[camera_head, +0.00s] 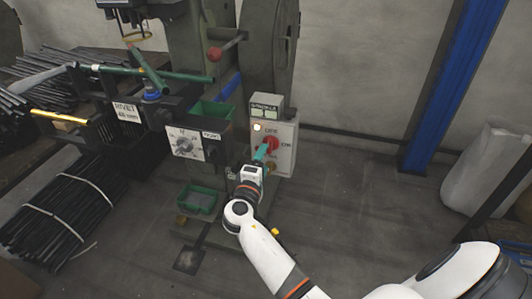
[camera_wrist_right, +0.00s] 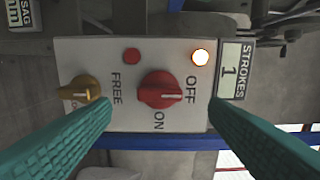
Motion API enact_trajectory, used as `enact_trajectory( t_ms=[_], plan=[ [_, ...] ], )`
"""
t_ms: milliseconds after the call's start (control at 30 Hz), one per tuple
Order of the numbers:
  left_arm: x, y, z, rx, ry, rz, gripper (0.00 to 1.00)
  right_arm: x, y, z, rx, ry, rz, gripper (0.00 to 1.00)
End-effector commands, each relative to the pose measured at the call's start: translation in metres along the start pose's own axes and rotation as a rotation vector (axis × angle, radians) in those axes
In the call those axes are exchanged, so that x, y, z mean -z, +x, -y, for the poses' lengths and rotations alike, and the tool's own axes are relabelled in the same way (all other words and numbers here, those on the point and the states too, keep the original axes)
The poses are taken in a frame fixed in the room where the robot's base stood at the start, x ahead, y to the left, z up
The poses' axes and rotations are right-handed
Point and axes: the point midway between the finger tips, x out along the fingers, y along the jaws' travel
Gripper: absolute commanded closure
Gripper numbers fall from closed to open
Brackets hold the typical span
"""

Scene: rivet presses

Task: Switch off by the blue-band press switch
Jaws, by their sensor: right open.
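The switch box (camera_head: 288,150) is a pale panel on the front of the green-grey press. ON is below and FREE is to the left. A white lamp (camera_wrist_right: 201,57) is lit beside OFF. My right gripper (camera_head: 262,153) is at the panel. Its teal fingers are open in the wrist view, one each side of the knob and apart from it. My left gripper is not in view.
A brass knob (camera_wrist_right: 80,89) and small red button (camera_wrist_right: 131,56) share the panel. A STROKES counter (camera_wrist_right: 230,70) reads 1. A dial panel (camera_head: 185,145) and green bins (camera_head: 198,200) stand left of the box. Bundled black rods lie further left.

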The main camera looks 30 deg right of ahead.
Motion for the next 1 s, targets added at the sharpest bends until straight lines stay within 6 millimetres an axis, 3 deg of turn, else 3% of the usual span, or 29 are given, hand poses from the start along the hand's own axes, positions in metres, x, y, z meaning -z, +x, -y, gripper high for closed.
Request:
enact_trajectory(
  t_ms=[200,400,1000],
  plan=[
    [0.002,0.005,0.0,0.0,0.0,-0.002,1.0,0.0,-0.045,0.0,-0.002,0.001,0.0,0.31],
    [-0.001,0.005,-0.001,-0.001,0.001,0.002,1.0,0.0,-0.066,0.0,0.0,-0.001,0.0,0.31],
    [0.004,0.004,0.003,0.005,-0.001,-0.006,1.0,0.001,-0.069,-0.001,-0.004,0.001,0.0,0.31]
  ],
)
